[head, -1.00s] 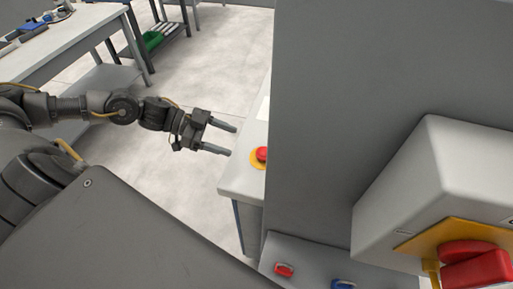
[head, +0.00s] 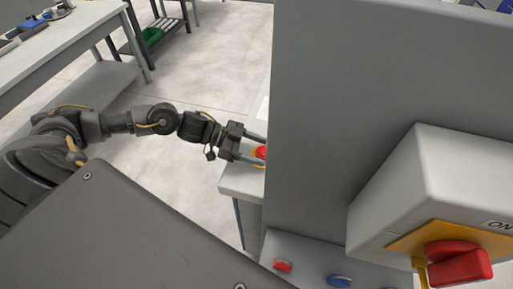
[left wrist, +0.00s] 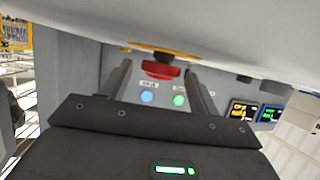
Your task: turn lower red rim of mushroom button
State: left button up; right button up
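The red mushroom button (head: 261,151) sits on a yellow base on the grey-white ledge left of the tall grey panel. In the left wrist view the button (left wrist: 162,70) hangs below its yellow plate (left wrist: 160,49), between the finger ends. My left gripper (head: 256,148) is open, with one finger on each side of the button; in the left wrist view the gripper (left wrist: 158,82) shows a wide gap between its fingers. I cannot tell whether either finger touches the button. My right gripper is not in view.
The tall grey panel (head: 345,90) stands just right of the button. A box with a red rotary switch (head: 458,264) is at the right. A red switch (head: 283,265) and a blue switch (head: 339,280) are below.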

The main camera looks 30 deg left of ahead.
pick_arm(q)
jog(key=c, duration=0.8)
jog(key=shift+c, duration=0.2)
jog(key=shift+w+g, duration=0.1)
jog(key=shift+g, duration=0.2)
jog(key=shift+w+m+g+b, duration=0.15)
jog(key=shift+m+g+b, duration=0.35)
jog(key=shift+m, duration=0.2)
jog(key=shift+w+f+m+g+h+b, duration=0.15)
jog(key=shift+m+g+h+b, duration=0.25)
jog(key=shift+m+g+b, duration=0.25)
jog(key=m+g+b, duration=0.2)
jog(key=g+b, duration=0.1)
jog(key=shift+w+m+g, duration=0.15)
jog(key=shift+m+g, duration=0.1)
jog(key=shift+m, duration=0.1)
jog(key=shift+a+m+g+b, duration=0.1)
jog(key=shift+m+g+b, duration=0.55)
jog(key=shift+b, duration=0.35)
